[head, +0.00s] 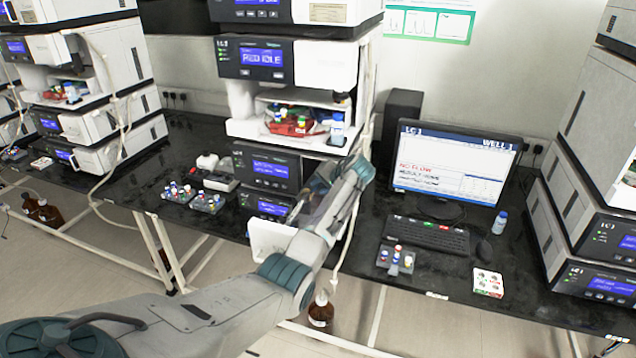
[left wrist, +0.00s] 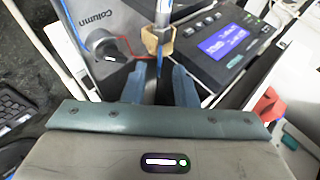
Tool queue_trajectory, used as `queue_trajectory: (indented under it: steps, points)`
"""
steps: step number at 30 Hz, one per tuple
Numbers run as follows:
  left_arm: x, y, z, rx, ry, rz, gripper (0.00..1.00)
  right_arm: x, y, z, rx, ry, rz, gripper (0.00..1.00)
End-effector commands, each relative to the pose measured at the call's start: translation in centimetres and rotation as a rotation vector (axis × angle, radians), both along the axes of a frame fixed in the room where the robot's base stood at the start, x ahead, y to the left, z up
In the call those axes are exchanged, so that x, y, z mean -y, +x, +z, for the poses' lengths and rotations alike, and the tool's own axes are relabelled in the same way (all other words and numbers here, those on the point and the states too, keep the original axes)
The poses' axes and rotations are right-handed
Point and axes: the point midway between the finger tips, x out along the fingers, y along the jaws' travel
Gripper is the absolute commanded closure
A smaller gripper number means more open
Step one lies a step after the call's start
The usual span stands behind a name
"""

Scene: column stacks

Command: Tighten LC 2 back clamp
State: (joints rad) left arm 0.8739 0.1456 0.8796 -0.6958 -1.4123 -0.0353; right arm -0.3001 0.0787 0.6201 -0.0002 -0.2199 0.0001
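The middle instrument stack (head: 262,60) has blue displays and a label too blurred to read surely. My left arm reaches to its lower front, and my left gripper (head: 318,200) is there, partly hidden by its own wrist. In the left wrist view the two blue-grey fingers of the gripper (left wrist: 160,85) stand apart with a gap between them. Just beyond the fingertips is a tan angular fitting (left wrist: 160,46) on a blue upright tube (left wrist: 162,15). Whether this fitting is the back clamp I cannot tell. A grey panel marked "Column" (left wrist: 90,20) is beside it. My right gripper is not in view.
A monitor (head: 455,165), keyboard (head: 428,236) and vial rack (head: 395,262) stand right of my arm. A brown bottle (head: 320,310) is below.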

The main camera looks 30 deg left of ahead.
Motion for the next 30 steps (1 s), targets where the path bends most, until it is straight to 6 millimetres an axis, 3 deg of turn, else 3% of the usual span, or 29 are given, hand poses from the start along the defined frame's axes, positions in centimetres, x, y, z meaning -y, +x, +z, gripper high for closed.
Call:
queue_trajectory:
  steps: [6,16,21,30]
  points:
    - [-1.2,0.5,-1.0,0.002,-0.001,-0.001,0.74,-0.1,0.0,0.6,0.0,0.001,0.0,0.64]
    - [-1.4,0.5,-1.4,0.003,-0.001,-0.001,0.74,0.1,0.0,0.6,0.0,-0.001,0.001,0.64]
    - [-1.4,0.5,-1.4,0.003,-0.001,-0.001,1.0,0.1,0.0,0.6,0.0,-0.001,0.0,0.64]
    - [-1.4,0.5,-1.1,0.006,-0.015,-0.001,1.0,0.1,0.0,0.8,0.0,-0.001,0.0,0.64]
